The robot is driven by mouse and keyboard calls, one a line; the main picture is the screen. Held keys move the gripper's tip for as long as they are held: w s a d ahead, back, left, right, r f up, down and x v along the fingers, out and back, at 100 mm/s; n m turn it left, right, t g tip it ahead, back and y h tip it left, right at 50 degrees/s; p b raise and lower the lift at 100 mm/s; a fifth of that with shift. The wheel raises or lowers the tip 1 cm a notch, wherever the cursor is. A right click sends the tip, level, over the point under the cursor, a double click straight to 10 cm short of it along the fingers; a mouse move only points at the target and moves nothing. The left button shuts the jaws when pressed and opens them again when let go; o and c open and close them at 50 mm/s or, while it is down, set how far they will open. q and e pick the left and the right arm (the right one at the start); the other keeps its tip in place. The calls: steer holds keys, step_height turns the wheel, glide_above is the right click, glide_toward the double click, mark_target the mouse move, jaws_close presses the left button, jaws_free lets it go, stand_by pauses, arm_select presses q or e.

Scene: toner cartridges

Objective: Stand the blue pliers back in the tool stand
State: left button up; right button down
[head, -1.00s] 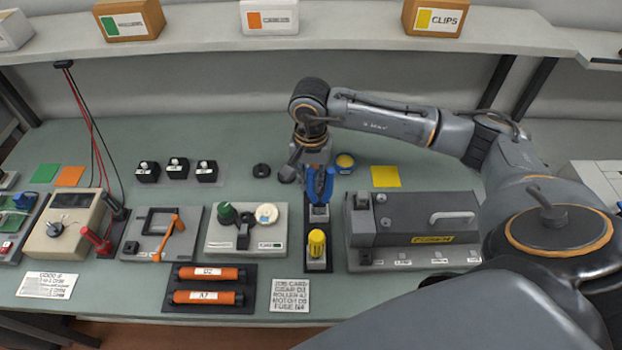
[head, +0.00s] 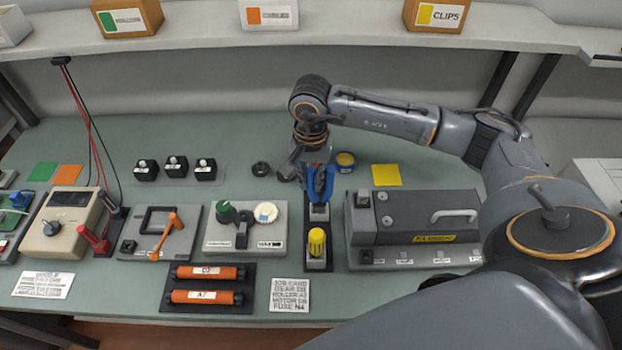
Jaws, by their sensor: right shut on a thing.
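The blue pliers (head: 319,185) stand upright, handles up, at the rear socket of the dark tool stand (head: 318,226). Their lower end meets the grey socket block; whether it is fully seated I cannot tell. My right gripper (head: 306,168) is at the top of the pliers and shut on them, its fingers partly hidden behind the blue handles. A yellow-handled screwdriver (head: 317,243) stands in the front socket of the same stand. My left gripper is not in view.
A grey fuser unit (head: 415,225) stands close right of the stand, and a grey gear fixture (head: 245,228) close left. Orange rollers (head: 207,297) lie front left. A blue-and-yellow round tub (head: 344,160) and a black ring (head: 261,169) lie behind. A shelf (head: 200,40) spans the back.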

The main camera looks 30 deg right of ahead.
steer(key=shift+f+b, duration=0.8)
stand_by(0.8)
steer(key=c, duration=1.2)
jaws_free()
steer(key=shift+r, duration=0.1)
step_height(320, 180, up, 12)
steer(key=shift+f, duration=0.1)
